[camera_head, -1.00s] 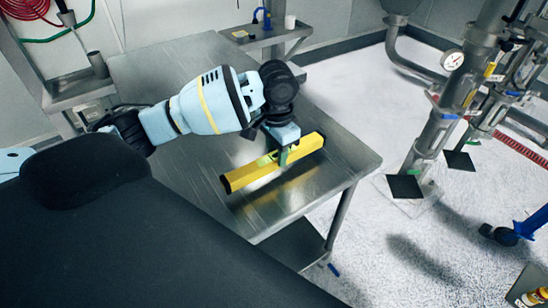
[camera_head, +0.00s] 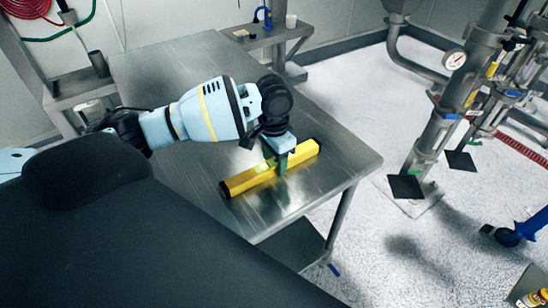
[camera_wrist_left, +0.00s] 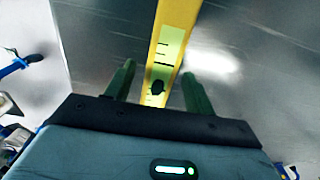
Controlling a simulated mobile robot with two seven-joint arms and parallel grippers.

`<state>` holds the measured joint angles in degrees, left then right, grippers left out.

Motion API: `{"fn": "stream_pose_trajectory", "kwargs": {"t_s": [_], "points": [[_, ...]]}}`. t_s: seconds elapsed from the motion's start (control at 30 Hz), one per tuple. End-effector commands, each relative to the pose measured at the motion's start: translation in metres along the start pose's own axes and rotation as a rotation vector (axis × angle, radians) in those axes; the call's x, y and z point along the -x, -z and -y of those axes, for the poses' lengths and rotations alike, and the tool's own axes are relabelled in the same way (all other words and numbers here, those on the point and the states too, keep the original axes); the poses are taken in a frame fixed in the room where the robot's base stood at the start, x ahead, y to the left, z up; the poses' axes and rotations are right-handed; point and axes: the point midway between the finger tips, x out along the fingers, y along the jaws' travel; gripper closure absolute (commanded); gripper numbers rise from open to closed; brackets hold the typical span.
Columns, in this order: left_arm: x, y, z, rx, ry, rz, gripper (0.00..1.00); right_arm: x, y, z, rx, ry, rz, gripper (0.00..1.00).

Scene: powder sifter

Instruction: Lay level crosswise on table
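The yellow level (camera_head: 245,180) lies on the metal table (camera_head: 335,165) near its front right end. It runs slantwise across the tabletop, from lower left to upper right, with dark end caps. My left gripper (camera_head: 282,163) is above the middle of the level, with its green fingers reaching down around it. In the left wrist view, the level (camera_wrist_left: 176,22) passes between the fingers (camera_wrist_left: 160,85), with a gap visible on each side, so the gripper is open. The contact under the level is hard to see. My right gripper is not in view.
A small side table (camera_head: 270,32) with a blue item and a white cup stands behind. Another metal stand (camera_head: 80,88) is at the back left. Steel piping with a gauge (camera_head: 453,60) stands to the right. The tabletop's far part is bare.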

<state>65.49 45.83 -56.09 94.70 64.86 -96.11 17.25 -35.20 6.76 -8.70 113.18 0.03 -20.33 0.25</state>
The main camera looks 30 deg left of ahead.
Motion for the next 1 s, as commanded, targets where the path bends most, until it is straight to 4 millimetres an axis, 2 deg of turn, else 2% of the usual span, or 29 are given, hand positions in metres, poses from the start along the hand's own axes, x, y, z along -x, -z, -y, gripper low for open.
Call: {"fn": "stream_pose_trajectory", "kwargs": {"t_s": [0.37, 0.47, 0.8, 1.0], "points": [[0.006, 0.000, 0.000, -0.001, 0.000, -0.001, 0.46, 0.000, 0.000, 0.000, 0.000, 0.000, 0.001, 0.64], [0.020, 0.001, 0.000, -0.001, 0.000, -0.003, 0.46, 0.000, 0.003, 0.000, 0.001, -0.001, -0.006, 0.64], [0.088, 0.001, 0.000, 0.000, 0.001, -0.005, 0.46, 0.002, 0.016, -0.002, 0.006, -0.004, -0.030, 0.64], [0.114, 0.001, 0.000, 0.000, 0.000, -0.002, 0.46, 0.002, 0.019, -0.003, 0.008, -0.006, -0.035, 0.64]]}}
